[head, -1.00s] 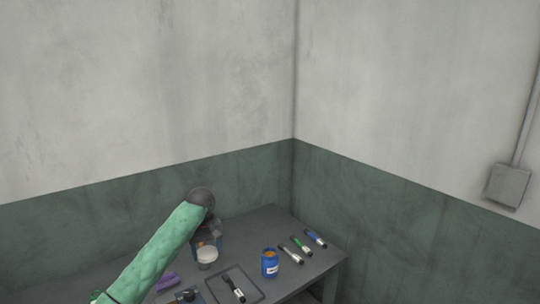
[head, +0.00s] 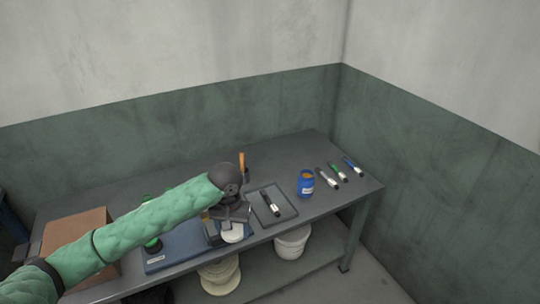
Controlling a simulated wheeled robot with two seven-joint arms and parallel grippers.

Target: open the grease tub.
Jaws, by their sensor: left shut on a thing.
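My left gripper (head: 231,215) reaches in from the left, over the front part of the workbench. It is shut on a white, round-topped thing (head: 233,236), which shows just below its fingers. This looks like the grease tub or its lid. The gripper hides much of it, so I cannot tell whether a lid and a body are joined or apart. My right gripper is not in view.
The grey workbench (head: 285,150) holds a dark tray (head: 285,205) with a marker, a blue can (head: 305,185), several markers at right, a blue mat (head: 168,262) and a cardboard box (head: 75,228). A white bucket (head: 291,243) stands on the shelf below.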

